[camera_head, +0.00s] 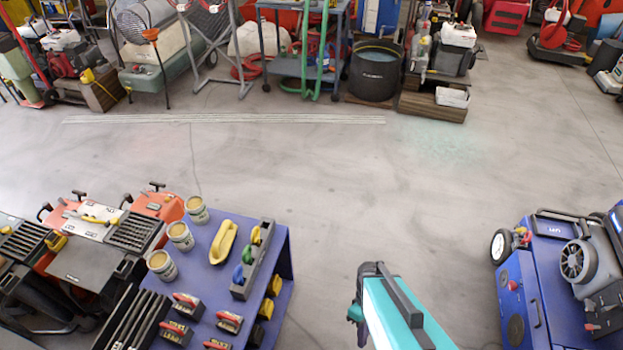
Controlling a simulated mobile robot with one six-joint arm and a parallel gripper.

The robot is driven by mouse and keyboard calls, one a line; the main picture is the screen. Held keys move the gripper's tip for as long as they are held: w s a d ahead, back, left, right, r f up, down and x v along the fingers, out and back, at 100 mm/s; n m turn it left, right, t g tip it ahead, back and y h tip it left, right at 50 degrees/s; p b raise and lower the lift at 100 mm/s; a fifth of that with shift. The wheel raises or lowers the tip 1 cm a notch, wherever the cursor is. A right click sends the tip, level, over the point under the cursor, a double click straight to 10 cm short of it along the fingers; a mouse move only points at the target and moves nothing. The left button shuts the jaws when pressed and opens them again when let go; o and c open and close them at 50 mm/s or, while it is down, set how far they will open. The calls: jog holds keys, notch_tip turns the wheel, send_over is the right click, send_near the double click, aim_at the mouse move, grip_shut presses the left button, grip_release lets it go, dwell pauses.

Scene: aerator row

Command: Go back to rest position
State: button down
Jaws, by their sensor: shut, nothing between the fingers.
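My arm (398,312), teal and white with a dark joint at its far end, rises from the bottom edge right of centre. Its far end is over bare floor, apart from the blue cart on its left and the blue machine on its right. I cannot make out the fingers of my gripper. The rest of the arm is hidden behind its upper link or lies below the frame.
A blue cart (262,212) at lower left holds cans (181,236), a yellow handle-shaped piece (223,242) and red-topped blocks. A blue wheeled machine (522,298) stands at lower right. A black tub (376,72) and equipment line the back. The middle floor is clear.

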jog(key=m, duration=0.8)
jog(key=shift+d+r+m+t, duration=0.25)
jog(key=shift+r+m+t, duration=0.15)
jog(key=shift+d, duration=0.2)
